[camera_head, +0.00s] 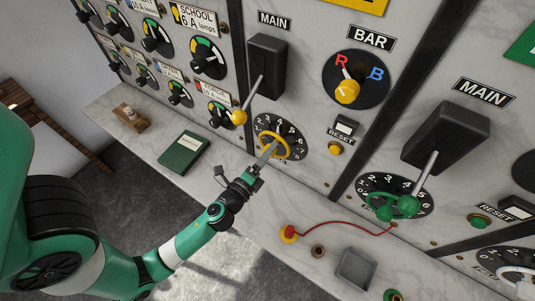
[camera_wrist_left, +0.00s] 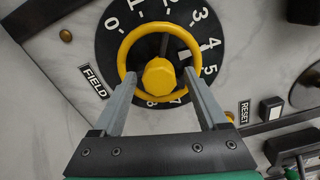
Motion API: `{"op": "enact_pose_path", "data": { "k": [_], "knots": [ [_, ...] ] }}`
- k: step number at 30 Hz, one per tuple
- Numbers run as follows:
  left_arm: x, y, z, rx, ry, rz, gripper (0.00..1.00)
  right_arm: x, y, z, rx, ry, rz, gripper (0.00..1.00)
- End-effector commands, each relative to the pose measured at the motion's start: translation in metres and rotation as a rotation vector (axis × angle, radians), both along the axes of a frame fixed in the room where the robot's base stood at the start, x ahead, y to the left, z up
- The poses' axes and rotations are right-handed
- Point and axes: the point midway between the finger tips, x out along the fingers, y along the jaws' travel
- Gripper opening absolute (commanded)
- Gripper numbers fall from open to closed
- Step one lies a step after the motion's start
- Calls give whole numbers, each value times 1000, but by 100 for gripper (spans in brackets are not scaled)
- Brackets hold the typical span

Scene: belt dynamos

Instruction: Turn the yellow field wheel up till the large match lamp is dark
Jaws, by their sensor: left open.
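The yellow field wheel (camera_head: 287,140) sits on a black numbered dial (camera_head: 263,124) low on the marble panel. In the left wrist view the yellow wheel (camera_wrist_left: 124,50) shows its faceted hub, with FIELD lettered at the left. My left gripper (camera_head: 268,153) is at the wheel. In the left wrist view my left gripper (camera_wrist_left: 161,88) is open, its two fingers on either side of the hub and overlapping the lower rim. Whether they touch the wheel I cannot tell. I cannot make out the large match lamp in either view. My right gripper is out of view.
A yellow-tipped MAIN lever (camera_head: 240,116) stands just above the wheel, left of it. A yellow reset button (camera_head: 334,149) is at its right. A green-handled lever (camera_head: 405,205) is farther right. A red cable (camera_head: 340,222) and a green book (camera_head: 184,152) lie on the ledge.

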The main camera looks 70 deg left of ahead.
Motion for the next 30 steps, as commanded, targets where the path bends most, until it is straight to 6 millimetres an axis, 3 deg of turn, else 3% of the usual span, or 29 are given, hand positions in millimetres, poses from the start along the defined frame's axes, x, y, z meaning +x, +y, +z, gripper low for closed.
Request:
{"op": "enact_pose_path", "data": {
  "k": [5,15,23,30],
  "knots": [
    [-9,-8,-3,-1,3,-1,76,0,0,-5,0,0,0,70],
    [-74,-56,-6,1,3,-10,76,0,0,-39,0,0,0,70],
    [-92,-68,-1,0,1,-3,76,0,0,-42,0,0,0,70],
    [-94,-68,0,1,-1,1,76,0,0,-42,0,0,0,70]
  ]
}}
